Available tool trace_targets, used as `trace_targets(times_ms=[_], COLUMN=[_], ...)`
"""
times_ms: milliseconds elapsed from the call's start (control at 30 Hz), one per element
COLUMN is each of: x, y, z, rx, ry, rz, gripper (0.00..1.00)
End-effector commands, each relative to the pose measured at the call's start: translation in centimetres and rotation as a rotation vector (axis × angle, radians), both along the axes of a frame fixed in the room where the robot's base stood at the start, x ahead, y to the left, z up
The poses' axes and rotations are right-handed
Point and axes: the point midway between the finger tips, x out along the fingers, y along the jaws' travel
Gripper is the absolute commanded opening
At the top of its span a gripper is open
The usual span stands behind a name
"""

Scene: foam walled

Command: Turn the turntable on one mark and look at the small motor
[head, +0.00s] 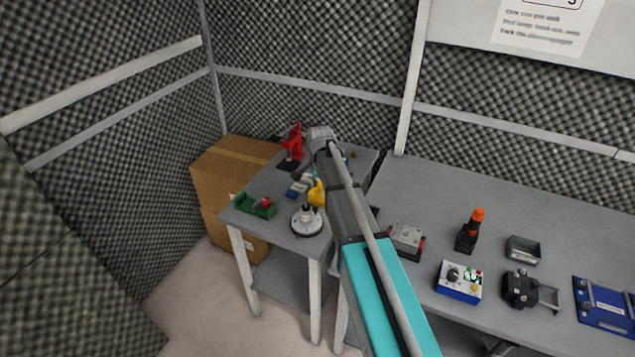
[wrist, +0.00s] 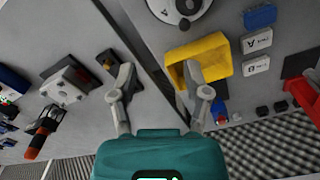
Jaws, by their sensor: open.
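The turntable (head: 307,228) is a pale round disc near the front edge of the small grey table. A dark upright object (head: 307,209) stands on it; I cannot tell whether it is the small motor. In the wrist view the turntable (wrist: 166,12) is cut off by the top edge, with letter marks on its face. My gripper (wrist: 158,72) is open and empty, its fingers spread wide. The right finger overlaps the yellow bin (wrist: 222,48) in the picture, and the turntable lies beyond the fingertips. My arm hides part of the table in the head view.
A green tray (head: 247,206) holding a red part is left of the turntable. A red device (head: 292,150) stands at the back. White lettered blocks (wrist: 257,41) and a blue block (wrist: 261,16) lie near the bin. The right bench (head: 480,200) carries several devices. Foam walls enclose the tables.

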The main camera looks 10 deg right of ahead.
Motion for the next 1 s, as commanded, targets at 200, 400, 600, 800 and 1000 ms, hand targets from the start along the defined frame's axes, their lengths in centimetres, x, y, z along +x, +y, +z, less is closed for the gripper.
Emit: trace_targets(times_ms=[200,400,600,800,1000], x=[-3.4,-6.2,-8.9,-11.7,-14.4], y=[-0.1,-0.1,-0.2,-0.2,-0.3], z=[-0.8,-1.3,-1.9,-2.5,-3.0], rx=[0.0,0.0,0.0,0.0,0.0], ry=[0.0,0.0,0.0,0.0,0.001], rz=[0.121,0.231,0.343,0.452,0.564], gripper=[0.62,0.62,0.62,0.62,0.62])
